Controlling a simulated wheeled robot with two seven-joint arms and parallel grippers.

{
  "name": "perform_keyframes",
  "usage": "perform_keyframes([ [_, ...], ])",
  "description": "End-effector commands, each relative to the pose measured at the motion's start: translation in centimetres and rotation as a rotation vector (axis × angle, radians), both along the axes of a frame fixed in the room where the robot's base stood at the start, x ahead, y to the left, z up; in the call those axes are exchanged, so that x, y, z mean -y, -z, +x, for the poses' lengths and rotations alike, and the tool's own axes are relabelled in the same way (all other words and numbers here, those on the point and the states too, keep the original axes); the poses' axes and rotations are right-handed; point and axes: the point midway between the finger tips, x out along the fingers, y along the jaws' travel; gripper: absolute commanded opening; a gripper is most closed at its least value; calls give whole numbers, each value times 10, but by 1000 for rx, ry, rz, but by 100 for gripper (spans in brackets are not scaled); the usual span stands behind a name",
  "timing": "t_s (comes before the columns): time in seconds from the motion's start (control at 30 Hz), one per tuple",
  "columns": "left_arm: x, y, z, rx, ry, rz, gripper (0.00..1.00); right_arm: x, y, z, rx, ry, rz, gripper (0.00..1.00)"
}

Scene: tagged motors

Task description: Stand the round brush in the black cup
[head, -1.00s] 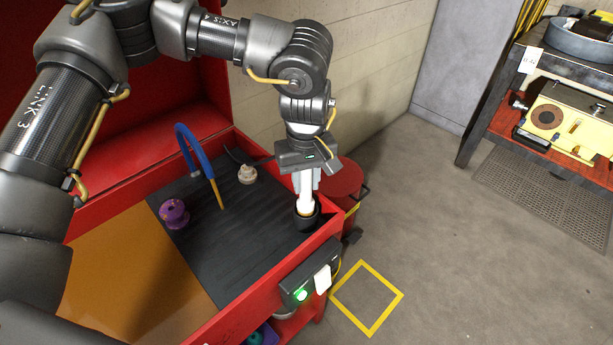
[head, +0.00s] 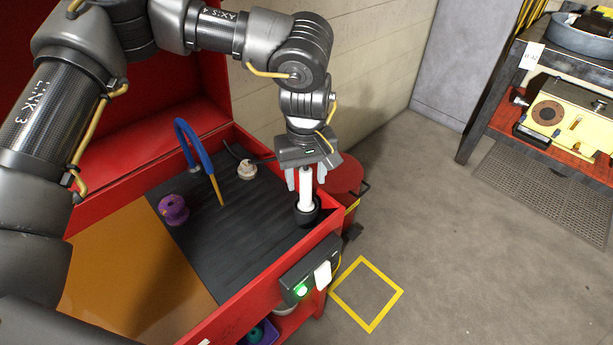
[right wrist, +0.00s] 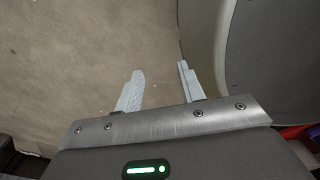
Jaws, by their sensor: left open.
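The black cup (head: 308,213) stands at the right corner of the black mat inside the red tray. The round brush (head: 306,190), seen as a white upright handle, stands in the cup. Its lower end is hidden inside the cup. My left gripper (head: 306,184) is above the cup with its fingers spread to both sides of the brush's upper part, and gaps show between fingers and handle. My right gripper (right wrist: 160,85) is open and empty in the right wrist view, over bare floor.
A purple spool (head: 173,210), a blue hooked tube with an orange tip (head: 190,145) and a beige plug-like part (head: 247,170) are on the black mat (head: 235,235). A red drum (head: 343,180) stands behind the tray corner. Floor at right is clear around a yellow square (head: 367,295).

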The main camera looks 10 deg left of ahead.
Motion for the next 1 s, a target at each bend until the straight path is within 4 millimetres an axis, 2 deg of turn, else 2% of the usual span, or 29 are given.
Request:
perform_keyframes([
  [0.3, 0, -59, 1, 6, -2, -2, 50, 5, 5, 1, -1, -1, -6, 39],
  [0.5, 0, -90, 1, 4, -2, 0, 50, 11, 4, 1, 0, -4, -15, 39],
  [0.7, 0, -102, 0, 2, 0, 0, 50, 12, 4, 2, 0, -4, -15, 39],
  [1.0, 0, -102, 0, 1, -1, 0, 50, 3, 5, 2, 2, -1, -5, 39],
])
